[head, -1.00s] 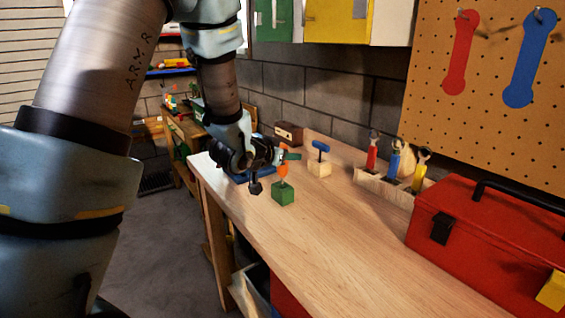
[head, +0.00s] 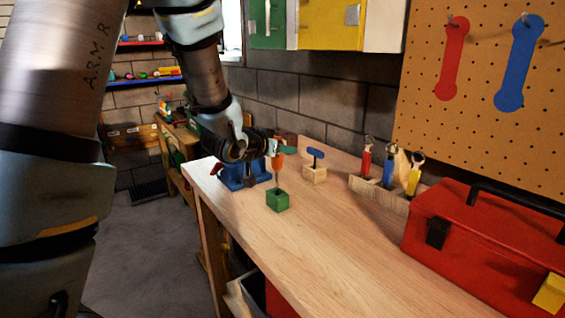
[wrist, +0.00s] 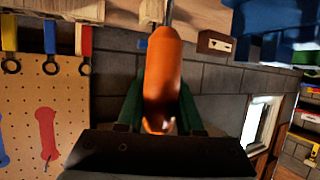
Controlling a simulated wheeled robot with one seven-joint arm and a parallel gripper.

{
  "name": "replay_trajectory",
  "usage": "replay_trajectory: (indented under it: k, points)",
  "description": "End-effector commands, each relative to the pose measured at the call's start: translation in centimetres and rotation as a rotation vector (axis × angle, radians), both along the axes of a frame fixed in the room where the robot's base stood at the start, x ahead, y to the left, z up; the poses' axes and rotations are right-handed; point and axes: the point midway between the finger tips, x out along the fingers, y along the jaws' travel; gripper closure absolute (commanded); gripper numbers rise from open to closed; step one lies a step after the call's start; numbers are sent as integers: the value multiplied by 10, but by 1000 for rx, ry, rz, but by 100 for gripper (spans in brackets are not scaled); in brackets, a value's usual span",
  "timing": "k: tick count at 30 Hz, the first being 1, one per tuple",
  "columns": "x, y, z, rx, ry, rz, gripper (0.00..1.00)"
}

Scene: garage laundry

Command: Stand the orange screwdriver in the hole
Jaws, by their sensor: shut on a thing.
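The orange screwdriver (head: 278,161) is in my gripper (head: 284,151), its shaft pointing down and close to upright. In the wrist view the green fingers of my gripper (wrist: 160,108) are shut on the orange handle (wrist: 162,72), one on each side. The shaft runs out of the top of that picture. A green block (head: 278,202) with a dark hole in its top stands on the bench directly below the screwdriver. The lower shaft reaches the block's top in the head view; I cannot tell whether the tip is inside the hole or just above or behind it.
A blue vise (head: 237,176) stands close behind and left of the block. A wooden block with a blue-handled tool (head: 315,165) is to the right. The bench front (head: 310,245) is clear.

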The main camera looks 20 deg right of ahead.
Motion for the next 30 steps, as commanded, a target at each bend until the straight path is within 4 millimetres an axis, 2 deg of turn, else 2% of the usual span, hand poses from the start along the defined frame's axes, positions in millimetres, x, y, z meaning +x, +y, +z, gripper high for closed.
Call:
replay_trajectory:
  k: [3,9,30]
  points:
    - [1,0,25,-5,-7,1,100]
    - [1,0,55,-3,-3,1,100]
    - [0,1,101,0,0,1,100]
